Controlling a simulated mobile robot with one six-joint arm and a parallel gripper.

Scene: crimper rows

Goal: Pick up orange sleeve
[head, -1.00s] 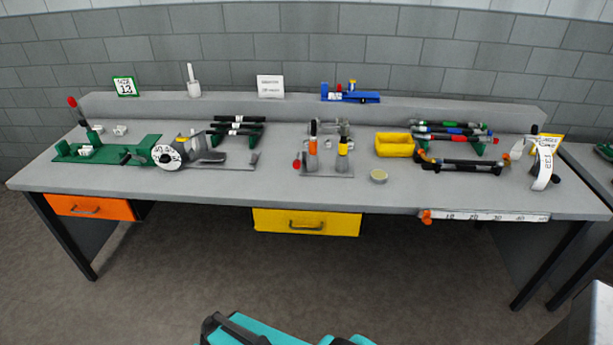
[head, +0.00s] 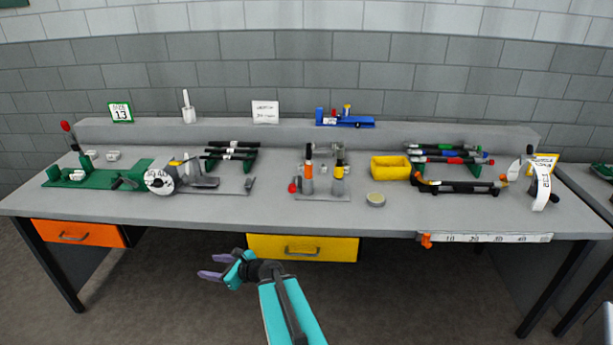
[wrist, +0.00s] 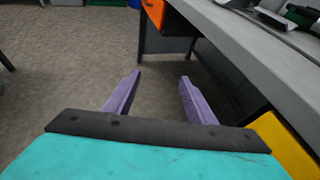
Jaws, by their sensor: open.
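An orange sleeve-like piece (head: 308,187) stands upright on a small grey fixture (head: 322,196) in the middle of the workbench. It has a dark top, and a similar yellow-banded piece (head: 339,171) stands to its right. My gripper (head: 210,266) is open and empty, in front of the bench's front edge and below the top, left of the yellow drawer. It is well apart from the orange piece. In the wrist view, my purple fingers (wrist: 160,80) are spread over bare floor; the orange piece is not in that view.
The bench (head: 225,208) has an orange drawer (head: 80,234) and a yellow drawer (head: 302,247). A green fixture (head: 75,176) and a tape dispenser-like tool (head: 160,181) stand left.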

